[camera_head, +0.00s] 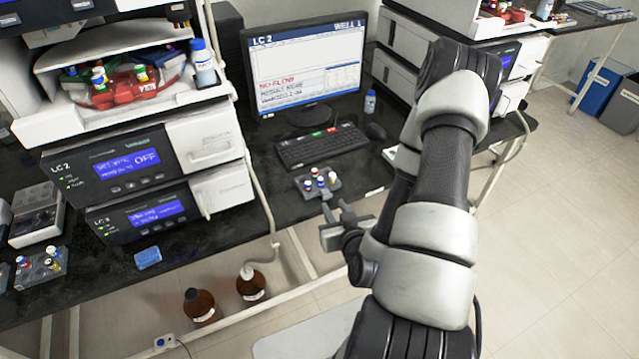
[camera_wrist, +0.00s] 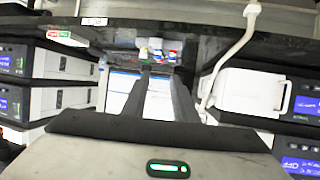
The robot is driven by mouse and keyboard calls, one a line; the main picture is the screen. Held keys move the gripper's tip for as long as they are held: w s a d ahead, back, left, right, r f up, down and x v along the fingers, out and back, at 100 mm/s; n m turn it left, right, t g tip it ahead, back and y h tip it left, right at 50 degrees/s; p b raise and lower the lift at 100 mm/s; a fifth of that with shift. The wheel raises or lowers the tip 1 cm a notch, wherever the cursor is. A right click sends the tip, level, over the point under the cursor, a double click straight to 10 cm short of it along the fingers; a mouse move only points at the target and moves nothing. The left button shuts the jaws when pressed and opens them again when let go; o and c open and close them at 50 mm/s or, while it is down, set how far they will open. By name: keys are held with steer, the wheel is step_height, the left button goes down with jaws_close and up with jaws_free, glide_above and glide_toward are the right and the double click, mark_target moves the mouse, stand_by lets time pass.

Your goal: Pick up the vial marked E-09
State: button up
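A small grey rack (camera_head: 334,190) with several vials (camera_head: 320,181) stands on the black bench, in front of the keyboard. Their caps look white, blue and red. Their labels are too small to read, so I cannot tell which vial is E-09. My gripper (camera_head: 338,212) is just in front of the rack, near the bench's front edge, with its fingers apart and nothing between them. In the wrist view, the two fingers (camera_wrist: 160,78) point toward the vials (camera_wrist: 155,46), which show beyond the tips near the top.
A keyboard (camera_head: 322,145), monitor (camera_head: 305,65) and mouse (camera_head: 375,131) are behind the rack. LC instruments (camera_head: 140,165) stand at left. Another vial rack (camera_head: 42,268) is at far left. A blue sponge-like block (camera_head: 148,257) lies on the bench. Brown bottles (camera_head: 200,304) stand below.

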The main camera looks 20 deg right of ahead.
steer(key=b, duration=0.9)
glide_toward(321, 181)
steer(key=shift+b+x, duration=1.05)
steer(key=shift+x, duration=3.15)
steer(key=shift+f, duration=0.1)
steer(key=c, duration=0.6)
